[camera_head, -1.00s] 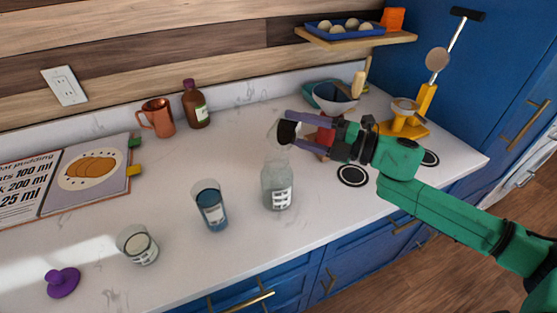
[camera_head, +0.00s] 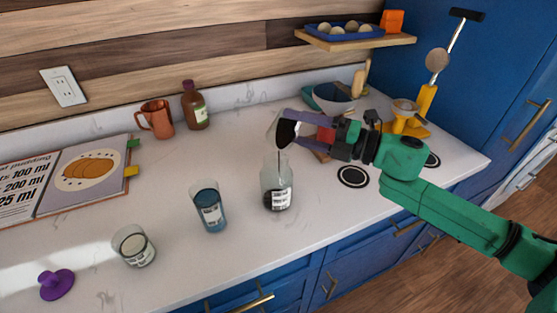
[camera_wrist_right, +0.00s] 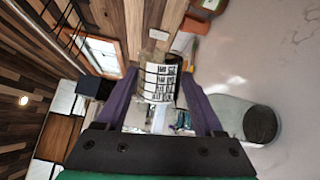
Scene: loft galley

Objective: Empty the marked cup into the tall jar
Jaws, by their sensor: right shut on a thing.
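My right gripper (camera_head: 300,129) is shut on a clear cup (camera_head: 285,133), held tipped far over above the tall jar. Dark liquid shows inside the cup, and a thin dark stream runs from it down into the jar. In the right wrist view the cup (camera_wrist_right: 158,80) sits between the purple fingers, its label of printed marks facing the camera. The tall jar (camera_head: 276,183) is clear glass with a white label and stands upright on the counter. Dark liquid lies in its bottom; it also shows in the right wrist view (camera_wrist_right: 225,112). My left gripper is not in view.
Left of the jar stand a glass of blue liquid (camera_head: 208,208) and a glass of pale content (camera_head: 134,246). A purple knobbed object (camera_head: 57,284) lies at the front left. A copper mug (camera_head: 157,119) and brown bottle (camera_head: 195,107) stand at the back, beside an open book (camera_head: 88,173).

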